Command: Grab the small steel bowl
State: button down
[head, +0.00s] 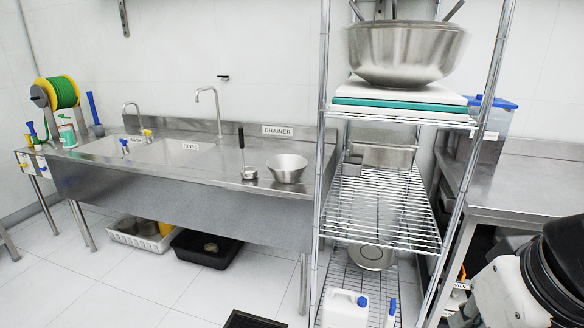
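A small steel bowl (287,168) with sloping sides stands upright on the drainer part of the steel sink counter (225,172), below the DRAINER label (278,130). It looks empty, and nothing touches it. A much larger steel bowl (405,52) stands on the top visible shelf of the wire rack, with handles showing above its rim. My gripper is not in view.
A ladle (249,172) with a dark upright handle stands just left of the small bowl. The wire rack (385,205) rises close to its right. Sink basins (110,146) lie further left. Tubs (205,248) sit on the floor under the counter. Floor in front is mostly clear.

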aim_at(286, 169)
jog(key=i+u, duration=0.65)
jog(key=i+j+u, duration=0.1)
jog(key=i+u, duration=0.65)
jog(key=u, duration=0.2)
jog(key=i+j+z, duration=0.15)
jog(key=i, duration=0.2)
jog(key=i+z, duration=0.25)
jog(key=z, duration=0.25)
jog(key=i+j+z, duration=0.15)
jog(key=z, duration=0.35)
jog(key=i+j+z, duration=0.2)
jog(key=z, duration=0.3)
jog(key=i+j+z, duration=0.2)
jog(key=z, duration=0.3)
jog(key=j, duration=0.1)
